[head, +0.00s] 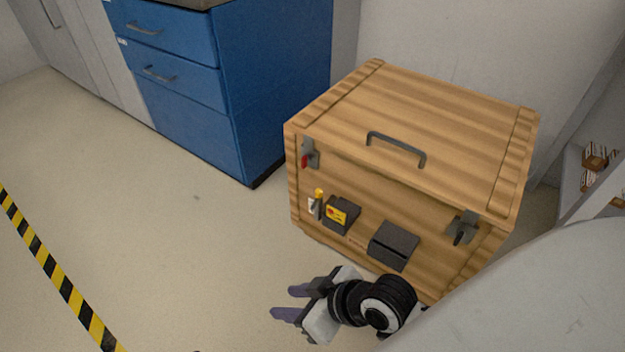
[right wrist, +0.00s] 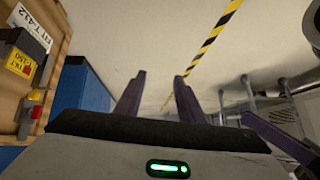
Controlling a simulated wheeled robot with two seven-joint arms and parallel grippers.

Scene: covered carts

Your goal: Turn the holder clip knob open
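A wooden crate (head: 440,115) stands on the floor, lid closed. On its front face are a red-tipped metal latch (head: 308,156) at left, a dark metal clip (head: 463,228) at right, and a small yellow-topped knob (head: 319,193) beside a dark holder with a yellow label (head: 338,214). I cannot tell for sure which is the holder clip knob. My right gripper (head: 291,302) is open and empty, in front of and below the crate's face, touching nothing. In the right wrist view its fingers (right wrist: 159,78) are apart, with the yellow and red knob (right wrist: 35,105) left of them.
A dark box (head: 393,246) is on the crate's front, and a handle (head: 397,147) is near its lid edge. A blue drawer cabinet (head: 240,85) stands behind left. Yellow-black floor tape (head: 50,265) runs at left. The floor left of the crate is clear.

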